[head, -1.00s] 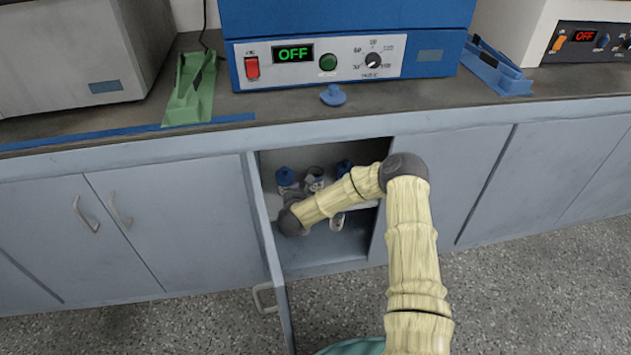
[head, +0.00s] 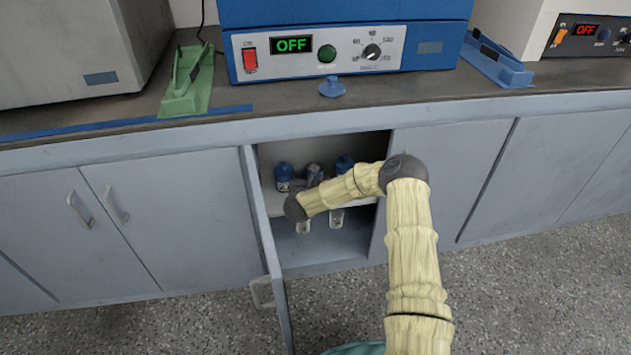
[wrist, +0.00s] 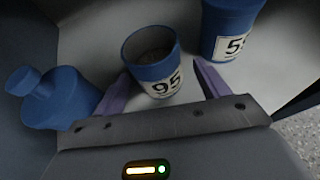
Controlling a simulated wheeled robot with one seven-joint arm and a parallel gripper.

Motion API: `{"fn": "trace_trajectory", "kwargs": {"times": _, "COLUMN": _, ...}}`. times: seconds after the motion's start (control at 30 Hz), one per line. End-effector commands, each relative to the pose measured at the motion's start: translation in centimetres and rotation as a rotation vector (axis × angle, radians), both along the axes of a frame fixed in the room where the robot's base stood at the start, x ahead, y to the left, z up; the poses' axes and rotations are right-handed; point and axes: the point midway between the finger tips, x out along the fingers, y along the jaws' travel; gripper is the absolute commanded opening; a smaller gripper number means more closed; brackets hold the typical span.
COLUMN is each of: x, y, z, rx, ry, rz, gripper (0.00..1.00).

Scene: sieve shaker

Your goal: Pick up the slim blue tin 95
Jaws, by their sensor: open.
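The blue tin 95 (wrist: 152,72) stands upright with an open top and a white label in the wrist view. My gripper (wrist: 161,72) is open, with one purple finger on each side of the tin's lower part. I cannot tell whether either finger touches it. In the head view, an open-topped tin (head: 314,170) stands in the middle of the cabinet's upper shelf, partly behind my arm; its number is not readable there. My fingers are not clearly visible in that view.
A blue tin with a label starting with 5 (wrist: 228,25) stands close on the right. A blue capped bottle (wrist: 58,98) is close on the left. The open cabinet door (head: 262,230) is left of my arm. Pale labelled items (head: 337,218) stand on the lower shelf.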

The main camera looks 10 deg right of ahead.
Motion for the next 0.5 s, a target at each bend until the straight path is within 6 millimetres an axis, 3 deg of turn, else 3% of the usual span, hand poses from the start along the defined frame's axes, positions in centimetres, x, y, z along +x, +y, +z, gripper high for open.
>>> {"fn": "trace_trajectory", "kwargs": {"times": 0.13, "x": 1.45, "y": -0.45, "z": -0.84, "rx": 0.000, "ry": 0.000, "rz": 0.001, "gripper": 0.74}}
{"fn": "trace_trajectory", "kwargs": {"times": 0.5, "x": 1.62, "y": -0.32, "z": -0.75, "rx": 0.000, "ry": 0.001, "rz": 0.006, "gripper": 0.74}}
